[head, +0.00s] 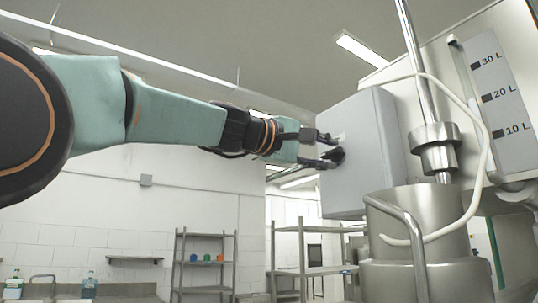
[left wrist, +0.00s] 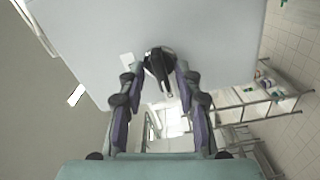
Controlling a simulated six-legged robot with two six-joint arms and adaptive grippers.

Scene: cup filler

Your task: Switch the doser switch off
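The doser switch is a black knob (head: 338,155) on the side face of a grey box (head: 378,150). In the left wrist view the black switch (left wrist: 158,66) has an elongated handle and stands out from the pale box face (left wrist: 220,40). My left gripper (head: 328,150) is at the box face, right at the switch. In the left wrist view its two fingers (left wrist: 157,84) are spread, one on each side of the switch handle, with gaps showing. I cannot tell whether a fingertip touches it. My right gripper is in neither view.
A steel doser cylinder (head: 425,235) with a vertical rod, a bent handle and a pale hose stands right of the box. A tank with a litre scale (head: 493,88) is behind it. Metal shelves (head: 205,262) and bottles (head: 89,286) are farther back, low down.

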